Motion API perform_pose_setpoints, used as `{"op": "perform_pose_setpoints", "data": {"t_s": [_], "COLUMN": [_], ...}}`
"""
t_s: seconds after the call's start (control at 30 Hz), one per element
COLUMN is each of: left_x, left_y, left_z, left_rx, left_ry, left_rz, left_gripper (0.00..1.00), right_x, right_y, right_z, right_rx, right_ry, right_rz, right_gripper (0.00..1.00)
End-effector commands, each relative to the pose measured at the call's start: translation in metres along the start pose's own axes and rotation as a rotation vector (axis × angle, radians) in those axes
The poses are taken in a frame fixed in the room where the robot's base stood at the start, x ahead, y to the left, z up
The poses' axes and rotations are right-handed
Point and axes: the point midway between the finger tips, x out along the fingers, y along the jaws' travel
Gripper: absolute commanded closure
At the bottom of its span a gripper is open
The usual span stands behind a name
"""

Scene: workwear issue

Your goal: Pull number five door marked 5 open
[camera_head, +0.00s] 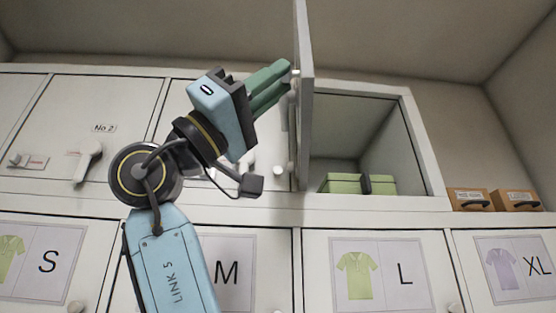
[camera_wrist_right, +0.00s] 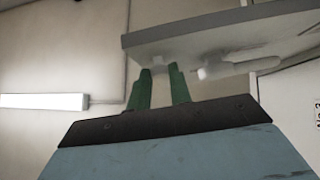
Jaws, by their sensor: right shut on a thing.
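A grey-white cupboard door (camera_head: 303,110) stands swung out, almost edge-on to the head view, beside an open compartment (camera_head: 345,130). Its face and any number on it are hidden from me. My right gripper (camera_head: 288,70) is at the upper left side of this door, with its green fingers shut on a small pale knob there. In the right wrist view the green fingers (camera_wrist_right: 164,75) reach up to the door panel (camera_wrist_right: 210,35), with a white lever handle (camera_wrist_right: 235,66) beside them. My left gripper is not in view.
A green box (camera_head: 342,184) with a dark strap sits in the open compartment. Lower doors carry size cards such as M (camera_head: 227,273) and L (camera_head: 405,274). Door No 2 (camera_head: 105,110) is closed at left. Two orange-brown boxes (camera_head: 469,199) stand at the right.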

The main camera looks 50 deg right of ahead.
Motion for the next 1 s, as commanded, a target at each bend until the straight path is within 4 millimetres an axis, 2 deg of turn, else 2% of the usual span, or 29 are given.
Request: {"op": "perform_pose_setpoints", "data": {"t_s": [0.4, 0.43, 0.57, 0.87, 1.0], "left_x": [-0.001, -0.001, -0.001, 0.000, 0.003], "left_y": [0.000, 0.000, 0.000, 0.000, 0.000], "left_z": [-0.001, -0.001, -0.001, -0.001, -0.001], "left_rx": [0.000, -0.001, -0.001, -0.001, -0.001], "left_ry": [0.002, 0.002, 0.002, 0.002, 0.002], "left_rz": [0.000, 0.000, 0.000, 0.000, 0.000], "left_gripper": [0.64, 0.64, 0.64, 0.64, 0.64], "right_x": [0.001, 0.001, 0.001, -0.001, -0.014], "right_y": [-0.002, -0.002, -0.002, -0.001, -0.002], "right_z": [-0.003, -0.003, -0.003, -0.002, -0.002], "right_rx": [-0.007, -0.007, -0.006, -0.006, -0.007], "right_ry": [0.008, 0.008, 0.006, 0.004, 0.006], "right_rz": [0.003, 0.003, 0.003, 0.004, 0.003], "right_gripper": [1.00, 0.77, 0.60, 0.58, 0.58]}}
